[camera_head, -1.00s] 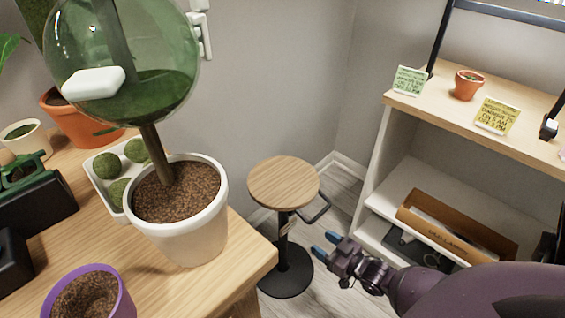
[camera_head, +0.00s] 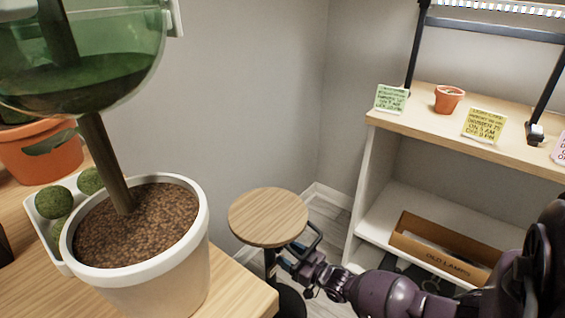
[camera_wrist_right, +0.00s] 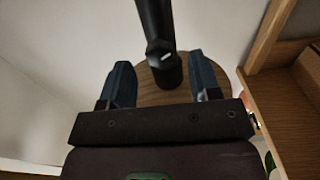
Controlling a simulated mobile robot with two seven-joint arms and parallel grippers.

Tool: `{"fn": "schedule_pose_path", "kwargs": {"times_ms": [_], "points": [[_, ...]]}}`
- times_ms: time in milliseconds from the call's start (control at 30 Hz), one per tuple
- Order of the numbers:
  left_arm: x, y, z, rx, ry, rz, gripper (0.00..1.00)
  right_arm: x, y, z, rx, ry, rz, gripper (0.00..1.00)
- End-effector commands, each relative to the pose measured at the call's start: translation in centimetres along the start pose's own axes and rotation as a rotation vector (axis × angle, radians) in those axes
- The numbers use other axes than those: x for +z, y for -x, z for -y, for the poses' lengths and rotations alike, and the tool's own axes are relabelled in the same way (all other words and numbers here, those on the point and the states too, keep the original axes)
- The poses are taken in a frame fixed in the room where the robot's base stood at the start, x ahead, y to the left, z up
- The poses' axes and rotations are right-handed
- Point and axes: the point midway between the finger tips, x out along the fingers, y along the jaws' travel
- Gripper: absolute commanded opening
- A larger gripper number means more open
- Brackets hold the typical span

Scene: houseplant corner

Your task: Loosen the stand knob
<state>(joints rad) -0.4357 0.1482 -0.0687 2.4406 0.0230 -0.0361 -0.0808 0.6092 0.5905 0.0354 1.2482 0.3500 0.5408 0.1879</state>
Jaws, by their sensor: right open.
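The stand (camera_head: 268,216) has a round wooden top on a black post and stands on the floor beyond the table corner. My right gripper (camera_head: 287,264) is below the top's edge, near the post. In the right wrist view my open gripper (camera_wrist_right: 161,78) has one blue finger on each side of the black post (camera_wrist_right: 153,22). A dark knob-like part with a pale mark (camera_wrist_right: 161,55) sits on the post between the fingers. I cannot tell whether they touch it. My left gripper is not in view.
A wooden table (camera_head: 238,293) with a large white pot (camera_head: 190,235) fills the lower left. At right, a shelf unit (camera_head: 395,122) holds a small terracotta pot (camera_head: 448,99), cards and an old-lamps box (camera_head: 440,255) below. Floor shows between stand and shelf.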

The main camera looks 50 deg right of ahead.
Motion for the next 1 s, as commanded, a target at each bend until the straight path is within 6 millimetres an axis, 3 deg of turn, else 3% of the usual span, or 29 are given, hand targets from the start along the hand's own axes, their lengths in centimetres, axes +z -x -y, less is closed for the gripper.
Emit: {"fn": "schedule_pose_path", "kwargs": {"times_ms": [200,567,867,1000], "points": [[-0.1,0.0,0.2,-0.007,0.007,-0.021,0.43,0.2,-1.7,0.0,0.001,0.0,0.003,0.57],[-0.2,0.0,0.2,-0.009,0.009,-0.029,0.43,0.0,-2.1,0.0,0.0,0.0,0.001,0.55],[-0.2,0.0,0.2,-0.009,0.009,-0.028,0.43,0.0,-2.1,0.0,0.0,0.0,0.001,0.09],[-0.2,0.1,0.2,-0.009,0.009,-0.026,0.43,0.0,-2.1,0.0,0.001,0.004,0.001,0.08]]}}
